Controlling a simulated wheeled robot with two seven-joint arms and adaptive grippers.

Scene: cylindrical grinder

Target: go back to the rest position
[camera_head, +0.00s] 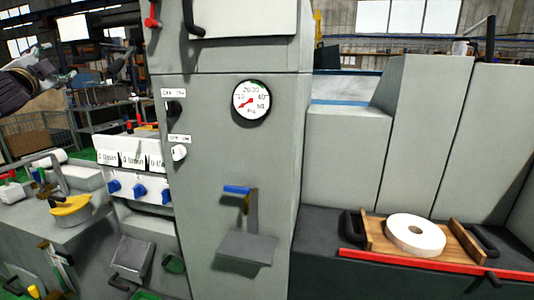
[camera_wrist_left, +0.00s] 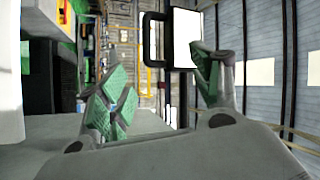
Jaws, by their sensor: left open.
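My left gripper (camera_head: 56,64) shows at the upper left of the head view, at the end of my dark arm. It is raised and clear of the grey machine cabinet (camera_head: 230,150). In the left wrist view the same gripper (camera_wrist_left: 160,88) has its two fingers with green pads spread wide apart. I see nothing between the pads. My right gripper is in neither view.
The cabinet carries a round gauge (camera_head: 251,101) and a blue-tipped lever (camera_head: 237,190). A white grinding wheel (camera_head: 415,234) lies on a wooden tray (camera_head: 378,238) at right. A bench with blue knobs (camera_head: 139,191) is at lower left.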

